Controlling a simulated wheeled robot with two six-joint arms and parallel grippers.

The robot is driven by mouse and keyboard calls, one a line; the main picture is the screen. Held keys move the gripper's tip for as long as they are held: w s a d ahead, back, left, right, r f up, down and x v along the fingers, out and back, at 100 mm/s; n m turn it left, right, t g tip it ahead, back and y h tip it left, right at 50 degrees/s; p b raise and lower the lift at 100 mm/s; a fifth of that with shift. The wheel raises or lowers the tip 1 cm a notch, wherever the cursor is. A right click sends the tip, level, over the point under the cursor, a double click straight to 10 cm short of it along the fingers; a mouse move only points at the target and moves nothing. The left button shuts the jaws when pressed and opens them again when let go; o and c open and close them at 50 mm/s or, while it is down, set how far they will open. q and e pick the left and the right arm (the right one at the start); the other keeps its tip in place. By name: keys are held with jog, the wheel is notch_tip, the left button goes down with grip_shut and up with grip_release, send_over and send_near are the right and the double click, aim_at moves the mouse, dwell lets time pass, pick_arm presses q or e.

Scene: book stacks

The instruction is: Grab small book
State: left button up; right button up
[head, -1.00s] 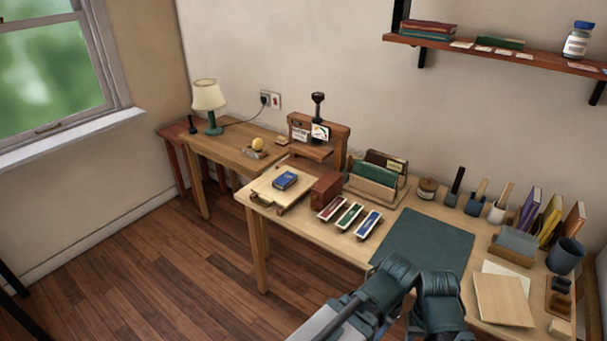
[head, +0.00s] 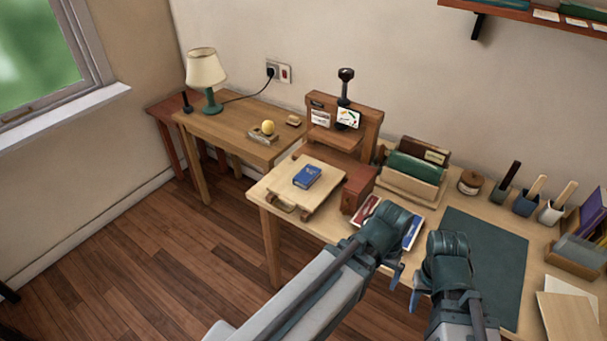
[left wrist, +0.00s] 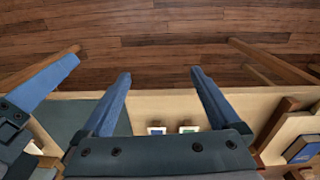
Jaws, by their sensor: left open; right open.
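The small blue book (head: 307,176) lies flat on a pale wooden board (head: 284,190) at the left end of the desk. It also shows at the right edge of the left wrist view (left wrist: 303,150), partly cut off. My left gripper (head: 375,255) is over the desk's front edge, to the right of the book and apart from it. In the left wrist view its two fingers (left wrist: 160,78) are spread with nothing between them. My right gripper (head: 443,298) is just right of the left one, open and empty; one of its fingers shows at the left of the wrist view.
A red-brown block (head: 357,188) stands between the book and my left gripper. Behind the board is a wooden stand (head: 370,130) with a black-knobbed post. Colored cases lie partly hidden behind my left gripper. A dark mat (head: 487,258) lies to the right. A lower side table (head: 225,128) holds a lamp.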

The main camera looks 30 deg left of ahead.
pick_arm(q)
jog(key=w+a+f+n+t+h+b, duration=0.1)
jog(key=w+a+n+t+b, duration=0.1)
jog(key=w+a+n, duration=0.2)
jog(key=w+a+f+n+t+h+b, duration=0.1)
jog(key=w+a+n+t+b, duration=0.1)
jog(key=w+a+n, duration=0.3)
jog(key=w+a+n+t+h+b, duration=0.2)
jog(key=a+n, duration=0.4)
jog(key=n, duration=0.4)
jog(key=shift+w+a+f+n+t+b, duration=0.15)
jog(key=shift+w+a+f+t+b, duration=0.15)
jog(key=shift+w, duration=0.4)
jog(key=shift+w+a+f+n+t+b, duration=0.1)
jog(key=shift+w+n+t+b, duration=0.1)
jog(key=shift+w+b, duration=0.35)
jog(key=w+a+r+n+t+b, duration=0.1)
jog(key=w+a+n+t+b, duration=0.15)
jog(key=a+n, duration=0.6)
jog(key=n+t+y+b, duration=0.1)
jog(key=n+t+y, duration=0.25)
jog(key=n, duration=0.35)
send_near(305, 177)
jog(key=b+x, duration=0.3)
jog(key=x, duration=0.2)
jog(key=shift+w+f, duration=0.15)
jog(key=shift+w, duration=0.05)
jog(key=shift+w+b, duration=0.35)
jog(key=shift+w, duration=0.1)
